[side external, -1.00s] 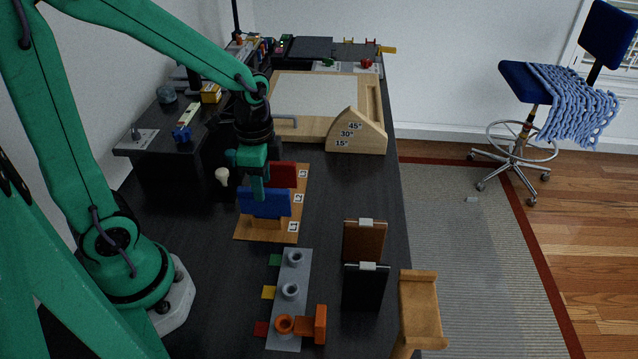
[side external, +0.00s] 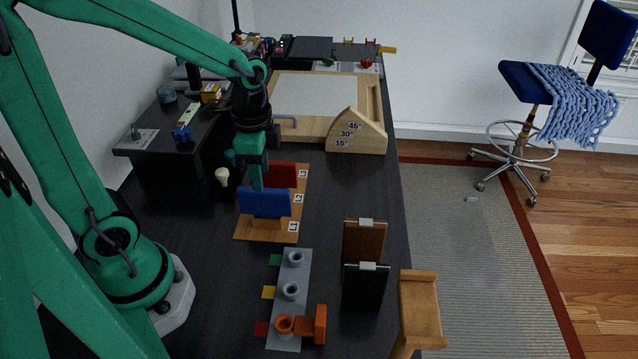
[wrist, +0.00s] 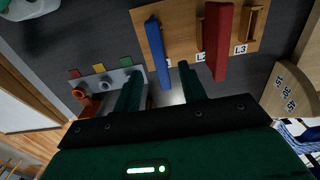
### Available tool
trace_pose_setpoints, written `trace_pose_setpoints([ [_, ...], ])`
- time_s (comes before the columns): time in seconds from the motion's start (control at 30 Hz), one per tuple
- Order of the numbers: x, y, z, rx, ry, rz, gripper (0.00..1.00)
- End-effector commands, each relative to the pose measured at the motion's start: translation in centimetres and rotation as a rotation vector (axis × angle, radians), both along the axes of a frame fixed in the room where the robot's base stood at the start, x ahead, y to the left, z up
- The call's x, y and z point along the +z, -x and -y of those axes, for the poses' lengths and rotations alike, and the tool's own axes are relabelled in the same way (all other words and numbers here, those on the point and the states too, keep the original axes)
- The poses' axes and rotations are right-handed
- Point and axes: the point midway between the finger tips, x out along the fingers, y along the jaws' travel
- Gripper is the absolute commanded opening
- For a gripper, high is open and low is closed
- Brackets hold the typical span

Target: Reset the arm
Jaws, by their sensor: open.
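My green gripper (side external: 257,175) hangs over the wooden rack, just behind the blue plate, in the side view. The fingertips are partly hidden behind the blue plate in the side view.
The wooden rack (side external: 254,232) carries labels L1, L2 and L3. In front are a grey peg strip (side external: 290,315) with an orange piece (side external: 318,324), and brown (side external: 363,242) and black (side external: 364,290) panels. A wooden angle block (side external: 358,140) is behind right. Bare desk lies between.

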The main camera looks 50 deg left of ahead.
Motion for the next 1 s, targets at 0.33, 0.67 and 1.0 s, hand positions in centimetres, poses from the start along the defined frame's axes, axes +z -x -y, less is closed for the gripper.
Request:
trace_pose_setpoints([
  [0.33, 3.4, 0.9, 0.4, 0.18, 0.008, 0.12, 0.41],
  [0.67, 7.8, 3.1, 1.0, 0.462, 0.068, 0.296, 0.41],
  [1.0, 10.9, 5.3, 1.4, 0.703, 0.167, 0.435, 0.41],
])
